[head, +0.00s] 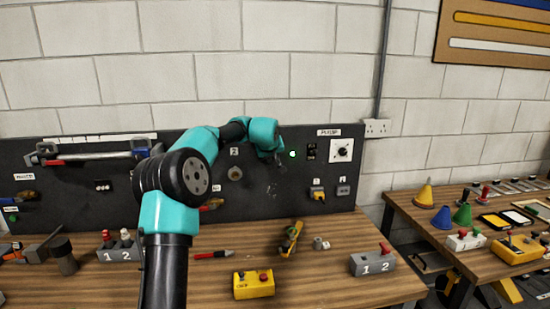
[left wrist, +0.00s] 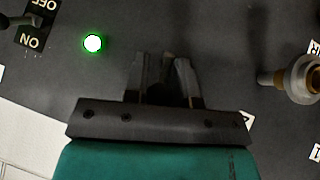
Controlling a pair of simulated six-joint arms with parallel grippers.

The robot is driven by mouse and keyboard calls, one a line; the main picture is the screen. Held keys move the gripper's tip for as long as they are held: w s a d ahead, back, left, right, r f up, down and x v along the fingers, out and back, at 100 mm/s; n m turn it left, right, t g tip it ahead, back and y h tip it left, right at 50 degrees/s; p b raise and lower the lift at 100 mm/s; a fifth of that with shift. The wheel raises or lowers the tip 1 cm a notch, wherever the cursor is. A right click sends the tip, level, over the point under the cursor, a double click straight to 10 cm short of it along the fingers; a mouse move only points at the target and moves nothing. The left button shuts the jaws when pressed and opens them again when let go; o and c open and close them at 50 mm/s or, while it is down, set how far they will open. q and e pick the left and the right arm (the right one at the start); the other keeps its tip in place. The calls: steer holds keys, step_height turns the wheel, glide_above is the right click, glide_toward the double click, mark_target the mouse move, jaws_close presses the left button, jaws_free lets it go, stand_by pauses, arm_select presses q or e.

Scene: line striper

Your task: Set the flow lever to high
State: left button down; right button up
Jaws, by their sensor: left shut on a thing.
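In the left wrist view the gripper's two dark fingers (left wrist: 167,75) are close together on a small thing at the panel. This looks like the flow lever, but the fingers hide most of it; a little tan surface shows between their tips. Its setting cannot be read. My right gripper is in neither view.
An ON/OFF toggle (left wrist: 20,20) and a brass-and-grey knob (left wrist: 295,80) flank the gripper. A white dial plate (head: 341,150) is at the panel's right. A yellow button box (head: 253,284), a red pen-like tool (head: 213,255) and a grey two-button box (head: 373,263) lie on the bench.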

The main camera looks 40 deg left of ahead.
arm_select(q)
steer(key=shift+w+d+r, duration=0.1)
steer(key=shift+d, duration=0.05)
steer(key=c, duration=1.1)
jaws_free()
steer(key=shift+o, duration=0.6)
steer(key=v, duration=1.7)
steer(key=x, duration=1.6)
steer(key=shift+r, duration=0.1)
